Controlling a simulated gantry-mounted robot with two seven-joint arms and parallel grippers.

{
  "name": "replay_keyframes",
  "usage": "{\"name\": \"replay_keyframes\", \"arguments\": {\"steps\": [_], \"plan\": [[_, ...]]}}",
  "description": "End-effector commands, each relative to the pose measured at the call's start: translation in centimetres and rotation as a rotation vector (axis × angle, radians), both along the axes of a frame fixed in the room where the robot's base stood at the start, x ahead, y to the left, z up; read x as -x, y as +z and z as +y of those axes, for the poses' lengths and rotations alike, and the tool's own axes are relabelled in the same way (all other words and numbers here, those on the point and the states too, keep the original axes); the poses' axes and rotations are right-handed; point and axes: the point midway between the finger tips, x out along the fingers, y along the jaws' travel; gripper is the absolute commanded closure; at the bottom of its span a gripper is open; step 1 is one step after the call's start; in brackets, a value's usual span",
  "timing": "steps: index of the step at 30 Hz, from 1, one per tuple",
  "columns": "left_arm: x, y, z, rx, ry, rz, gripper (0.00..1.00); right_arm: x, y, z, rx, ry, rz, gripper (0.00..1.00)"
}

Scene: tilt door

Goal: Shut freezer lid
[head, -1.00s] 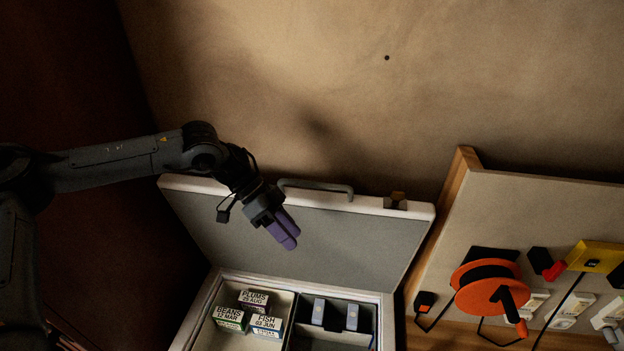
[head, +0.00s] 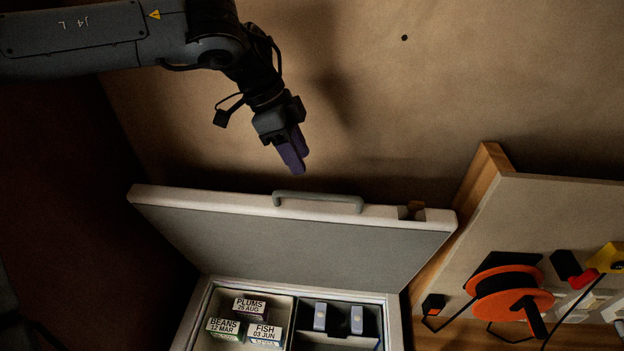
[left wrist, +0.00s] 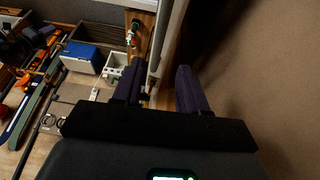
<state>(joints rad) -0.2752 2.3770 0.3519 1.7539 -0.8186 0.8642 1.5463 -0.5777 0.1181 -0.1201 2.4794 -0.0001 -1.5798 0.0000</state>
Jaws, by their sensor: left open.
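The freezer lid (head: 290,245) stands raised and tilted back in the head view, grey inside with a pale rim. A grey handle (head: 318,201) sits on its top edge. The freezer box (head: 196,312) below is open and holds labelled boxes (head: 247,322) on the left and two upright grey-blue items (head: 338,318) on the right. My left gripper (head: 293,158), with purple fingers, is open and empty above the lid's top edge, near the handle and apart from it in the picture. In the left wrist view its fingers (left wrist: 157,88) are spread, with a pale edge between them. My right gripper is not in view.
A slanted panel (head: 560,220) with an orange reel (head: 508,292) stands right of the freezer. The tan wall (head: 400,90) lies behind the lid. The left wrist view shows a blue-and-white box (left wrist: 84,57) and tools at left.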

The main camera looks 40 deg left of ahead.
Motion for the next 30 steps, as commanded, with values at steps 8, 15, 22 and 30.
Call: {"name": "replay_keyframes", "arguments": {"steps": [8,15,22,30], "plan": [[-0.8,-4.1,-1.5,0.001,-0.001,0.005,0.58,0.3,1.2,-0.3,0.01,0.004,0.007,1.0],[-1.5,-7.0,-2.5,0.001,0.0,0.003,0.58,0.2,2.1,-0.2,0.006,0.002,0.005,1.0],[-1.7,-8.2,-2.9,0.002,0.001,0.0,0.58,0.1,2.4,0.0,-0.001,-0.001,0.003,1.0],[-1.8,-8.3,-2.9,0.001,0.001,0.0,0.58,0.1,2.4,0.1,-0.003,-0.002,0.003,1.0]]}}
